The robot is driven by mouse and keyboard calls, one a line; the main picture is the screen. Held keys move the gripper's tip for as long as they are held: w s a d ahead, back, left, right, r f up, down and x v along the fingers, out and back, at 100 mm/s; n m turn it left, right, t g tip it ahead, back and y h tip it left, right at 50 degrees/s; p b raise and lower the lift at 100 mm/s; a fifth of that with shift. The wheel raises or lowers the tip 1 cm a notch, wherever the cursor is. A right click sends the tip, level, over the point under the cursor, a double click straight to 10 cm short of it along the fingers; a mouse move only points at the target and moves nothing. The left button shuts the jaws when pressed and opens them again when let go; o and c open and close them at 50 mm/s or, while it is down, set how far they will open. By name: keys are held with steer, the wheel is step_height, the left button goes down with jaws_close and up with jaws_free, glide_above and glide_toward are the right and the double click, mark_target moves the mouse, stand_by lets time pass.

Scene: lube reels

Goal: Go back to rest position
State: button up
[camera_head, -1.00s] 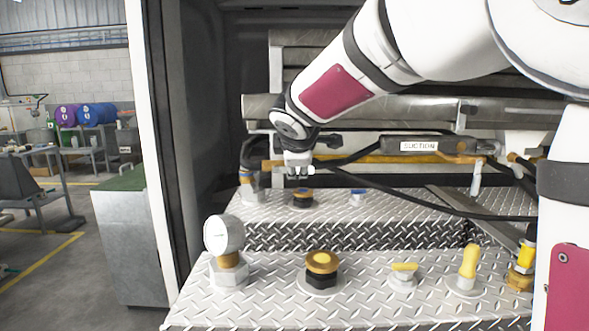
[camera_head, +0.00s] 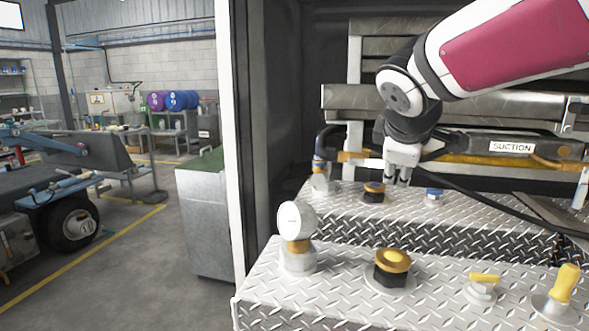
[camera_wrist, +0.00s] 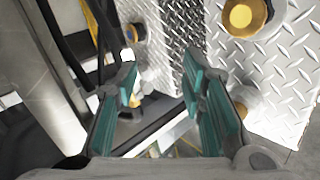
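My gripper (camera_head: 400,172) hangs fingers down above the upper diamond-plate shelf, between a yellow-topped black cap (camera_head: 374,192) and a small blue-topped fitting (camera_head: 433,193). In the wrist view my gripper (camera_wrist: 165,105) has its two teal-padded fingers spread apart with nothing between them. It appears clear of the fittings. My arm reaches in from the upper right.
The lower plate shelf carries a round white gauge (camera_head: 296,222), a gold-topped black cap (camera_head: 392,266), a yellow-handled valve (camera_head: 484,287) and a yellow lever (camera_head: 563,285). Black hoses and a pipe labelled SUCTION (camera_head: 512,147) lie behind. A grey cabinet (camera_head: 207,222) stands left, beside open floor.

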steer(key=s+a+f+m+g+y, duration=0.1)
steer(key=s+f+m+g, duration=0.3)
steer(key=s, duration=0.8)
steer(key=s+a+f+m+g+y, duration=0.15)
steer(key=s+f+m, duration=0.35)
steer(key=s, duration=0.7)
steer(key=s+a+f+m+g+y, duration=0.1)
steer(key=s+f+m+g+y, duration=0.15)
steer(key=s+f, duration=0.65)
step_height(320, 180, up, 19)
steer(key=s+t+h+p, duration=0.1)
steer(key=s+t+p, duration=0.1)
steer(key=p, duration=1.3)
steer(key=shift+s+r+t, duration=0.2)
steer(key=shift+s+t, duration=0.1)
steer(key=shift+t, duration=0.2)
steer(key=shift+a, duration=0.1)
